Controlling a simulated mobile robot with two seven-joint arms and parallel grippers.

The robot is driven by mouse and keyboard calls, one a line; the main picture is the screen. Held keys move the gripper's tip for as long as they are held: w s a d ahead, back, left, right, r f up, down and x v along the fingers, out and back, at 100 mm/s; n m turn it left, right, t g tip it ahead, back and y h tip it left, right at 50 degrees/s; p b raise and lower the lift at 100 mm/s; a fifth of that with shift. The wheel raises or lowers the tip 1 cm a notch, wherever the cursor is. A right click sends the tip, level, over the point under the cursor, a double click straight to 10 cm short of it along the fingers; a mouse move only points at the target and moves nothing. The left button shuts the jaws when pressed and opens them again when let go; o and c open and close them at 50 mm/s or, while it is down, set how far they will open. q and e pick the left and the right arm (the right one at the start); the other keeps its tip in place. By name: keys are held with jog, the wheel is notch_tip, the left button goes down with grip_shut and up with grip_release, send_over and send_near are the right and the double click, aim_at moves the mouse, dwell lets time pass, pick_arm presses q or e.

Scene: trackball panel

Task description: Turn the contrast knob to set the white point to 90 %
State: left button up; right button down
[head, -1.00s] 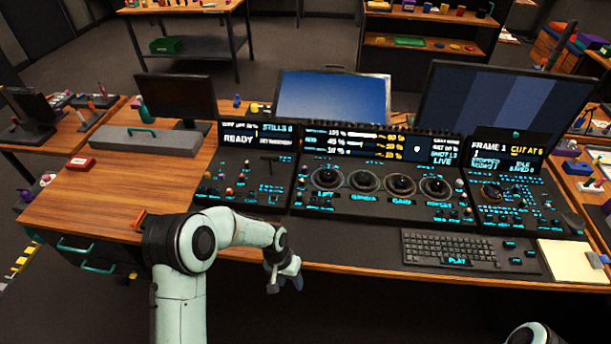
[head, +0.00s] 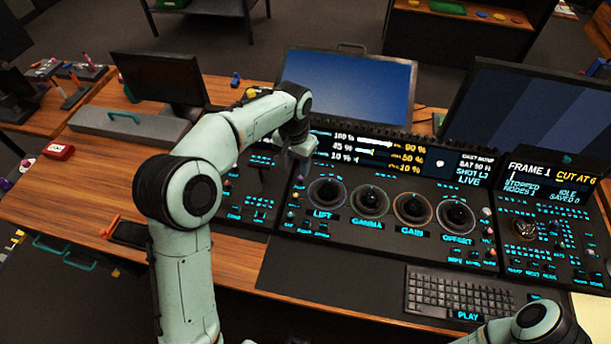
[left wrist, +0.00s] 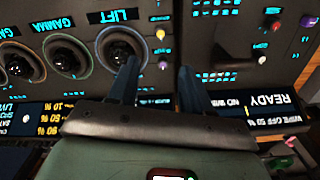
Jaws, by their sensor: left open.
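The grading panel (head: 330,228) has a column of small knobs left of the LIFT ring, including a pale knob (left wrist: 160,33) and a purple knob (left wrist: 163,65) in the left wrist view. I cannot tell which knob is contrast. The panel's display (head: 400,150) shows 100 %, 45 %, 10 % in white and 90 %, 50 %, 10 % in yellow. My left gripper (left wrist: 158,85) is open and empty, its fingers spread above the panel near that column. In the head view its fingers are mostly hidden by my arm. My right gripper is out of view.
Several trackballs, such as LIFT (head: 325,193), line the panel's middle. Monitors, including a blue one (head: 345,85), stand behind it. A keyboard (head: 455,293) lies in front. A grey case (head: 125,130) and red box (head: 60,151) sit at left; wooden table there is partly clear.

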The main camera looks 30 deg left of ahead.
aim_at(296, 195)
pick_arm(q)
jog(key=f, duration=0.8)
jog(key=f+b, duration=0.1)
jog(key=f, duration=0.4)
jog(key=shift+s+f, duration=0.1)
jog(key=shift+s, duration=0.2)
grip_shut()
